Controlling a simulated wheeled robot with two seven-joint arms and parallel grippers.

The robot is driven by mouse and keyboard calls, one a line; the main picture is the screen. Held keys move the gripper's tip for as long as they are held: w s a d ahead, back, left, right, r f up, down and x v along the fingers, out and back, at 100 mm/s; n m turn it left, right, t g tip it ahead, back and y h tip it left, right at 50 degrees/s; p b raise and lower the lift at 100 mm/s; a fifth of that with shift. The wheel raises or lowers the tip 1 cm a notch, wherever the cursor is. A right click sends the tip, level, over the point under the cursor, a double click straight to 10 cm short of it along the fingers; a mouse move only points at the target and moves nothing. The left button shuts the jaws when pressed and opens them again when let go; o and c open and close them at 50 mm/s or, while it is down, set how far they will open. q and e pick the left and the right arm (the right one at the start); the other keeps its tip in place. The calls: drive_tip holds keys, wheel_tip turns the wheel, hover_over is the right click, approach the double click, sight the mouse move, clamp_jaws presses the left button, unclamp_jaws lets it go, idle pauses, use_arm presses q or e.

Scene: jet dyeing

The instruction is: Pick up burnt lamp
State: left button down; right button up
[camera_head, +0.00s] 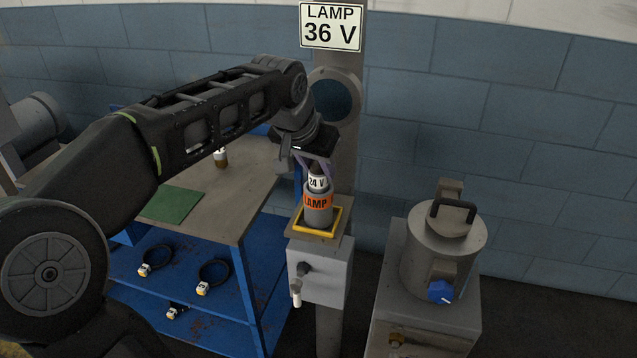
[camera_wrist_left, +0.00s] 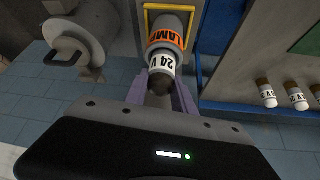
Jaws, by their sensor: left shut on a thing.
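The lamp (camera_head: 317,182), with a white 24 V band and a dark end, stands upright in a grey holder (camera_head: 318,214) with an orange LAMP label. The holder sits in a yellow square frame on a grey box. My left gripper (camera_head: 315,165) is over the lamp from above, its purple fingers on either side of the dark end. In the left wrist view the lamp (camera_wrist_left: 162,66) lies between the fingertips of my left gripper (camera_wrist_left: 162,90), shut on it. The fingers partly hide the lamp's end. My right gripper is not in view.
A workbench (camera_head: 235,205) with a green mat (camera_head: 172,204) stands left, with cable rings on its blue lower shelf. Several lamps (camera_wrist_left: 266,95) stand at right in the wrist view. A grey canister (camera_head: 440,250) is at right. A LAMP 36 V sign (camera_head: 331,26) hangs above.

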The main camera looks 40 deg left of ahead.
use_arm(q)
wheel_tip(320, 180, up, 10)
drive_tip(key=shift+p, duration=0.45)
idle(0.8)
